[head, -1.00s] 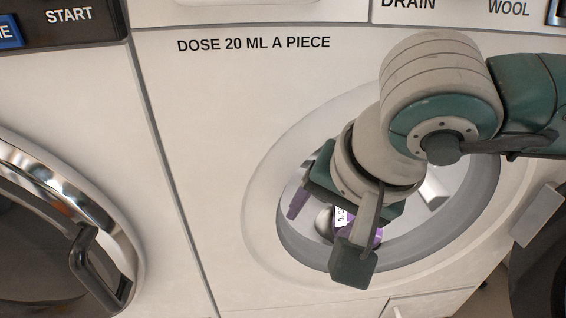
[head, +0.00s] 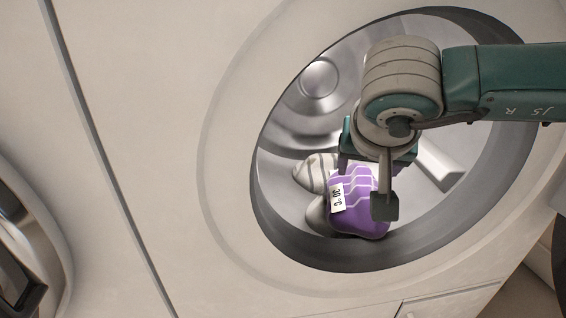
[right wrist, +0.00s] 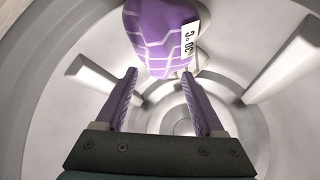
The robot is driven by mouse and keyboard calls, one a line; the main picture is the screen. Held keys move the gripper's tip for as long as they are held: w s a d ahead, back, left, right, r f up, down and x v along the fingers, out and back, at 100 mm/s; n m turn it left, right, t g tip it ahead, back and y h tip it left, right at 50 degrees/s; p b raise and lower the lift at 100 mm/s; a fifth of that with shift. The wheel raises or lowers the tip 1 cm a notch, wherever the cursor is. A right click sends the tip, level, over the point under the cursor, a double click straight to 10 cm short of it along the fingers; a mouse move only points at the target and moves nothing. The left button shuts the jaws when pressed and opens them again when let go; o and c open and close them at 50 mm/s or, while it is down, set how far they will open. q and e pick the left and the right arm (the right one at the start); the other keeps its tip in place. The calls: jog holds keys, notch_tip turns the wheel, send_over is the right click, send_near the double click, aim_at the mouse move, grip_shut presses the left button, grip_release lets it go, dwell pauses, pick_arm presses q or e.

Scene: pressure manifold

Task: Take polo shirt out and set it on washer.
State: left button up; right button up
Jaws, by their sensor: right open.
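A purple folded garment with white lines (head: 362,212) and a white tag reading 30 °C lies in the bottom of the washer drum (head: 290,135); I cannot tell for sure that it is the polo shirt. A grey-and-white striped garment (head: 316,172) lies beside and partly behind it. My right gripper (head: 368,185) is open and empty in the drum opening, over the purple garment in the head view. In the right wrist view the purple garment (right wrist: 160,35) is beyond the open fingertips (right wrist: 160,82), apart from them. My left gripper is out of view.
The drum's dark rim (head: 268,225) surrounds my right gripper. Pale paddles stick out of the drum wall, one to the right (head: 438,165). The white washer front (head: 150,120) is flat and clear. Another machine's round door (head: 25,260) shows at the lower left.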

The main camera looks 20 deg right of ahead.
aim_at(364, 178)
jog(key=b+x, duration=0.2)
jog(key=x, duration=0.2)
jog(key=shift+s+d+r, duration=0.1)
jog(key=shift+d, duration=0.1)
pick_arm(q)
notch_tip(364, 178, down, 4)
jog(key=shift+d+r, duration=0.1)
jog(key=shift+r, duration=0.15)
pick_arm(e)
jog(key=shift+r, duration=0.1)
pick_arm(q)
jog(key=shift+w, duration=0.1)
pick_arm(e)
grip_shut()
dwell(0.5)
